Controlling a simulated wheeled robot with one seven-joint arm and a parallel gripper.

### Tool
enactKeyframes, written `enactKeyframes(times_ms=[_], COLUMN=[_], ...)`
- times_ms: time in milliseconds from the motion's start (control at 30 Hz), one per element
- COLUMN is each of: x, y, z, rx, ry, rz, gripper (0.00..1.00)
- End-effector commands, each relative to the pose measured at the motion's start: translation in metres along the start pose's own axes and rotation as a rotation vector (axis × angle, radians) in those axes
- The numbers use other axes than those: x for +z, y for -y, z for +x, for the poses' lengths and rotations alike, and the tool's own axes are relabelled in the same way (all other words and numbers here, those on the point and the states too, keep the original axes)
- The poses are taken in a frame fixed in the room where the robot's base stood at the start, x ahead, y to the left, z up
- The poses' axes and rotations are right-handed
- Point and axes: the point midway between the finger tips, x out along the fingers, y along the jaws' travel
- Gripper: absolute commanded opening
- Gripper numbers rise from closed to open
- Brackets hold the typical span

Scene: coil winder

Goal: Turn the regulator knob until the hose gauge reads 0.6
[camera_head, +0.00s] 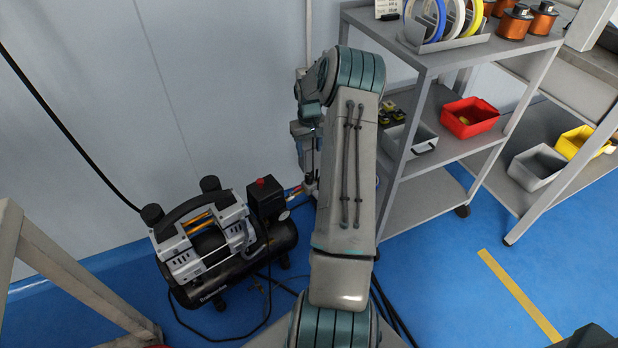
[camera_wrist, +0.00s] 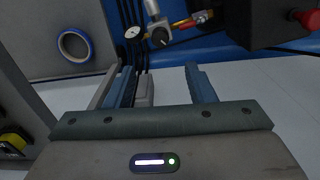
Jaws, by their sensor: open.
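In the wrist view the regulator knob (camera_wrist: 160,38) is a small dark round knob with a white mark, below a pale vertical tube. A small round white gauge (camera_wrist: 133,33) sits just left of it; its reading is too small to make out. My gripper (camera_wrist: 162,78) is open, its two blue-grey fingers pointing toward the knob. The knob lies beyond the fingertips, between their lines, and nothing is between the fingers. In the head view my arm largely hides this spot, and I cannot make out the knob or gauge there.
A black compressor (camera_head: 220,243) stands on the blue floor by the wall. Colored hose fittings (camera_head: 294,191) run right from its box, which has a red button (camera_wrist: 306,18). A grey shelf cart (camera_head: 440,128) holds spools and bins on the right.

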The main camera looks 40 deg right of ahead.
Motion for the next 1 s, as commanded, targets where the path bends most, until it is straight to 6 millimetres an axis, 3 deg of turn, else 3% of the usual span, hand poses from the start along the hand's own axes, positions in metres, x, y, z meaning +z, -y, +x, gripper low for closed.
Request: enactKeyframes(times_ms=[500, 700, 1000], x=[0.001, 0.001, 0.001], y=[0.000, 0.000, 0.000], z=[0.104, 0.124, 0.128], rx=[-0.001, 0.000, 0.000], ry=[0.001, 0.001, 0.000], rz=[0.001, 0.000, 0.000], gripper=[0.50, 0.50, 0.50])
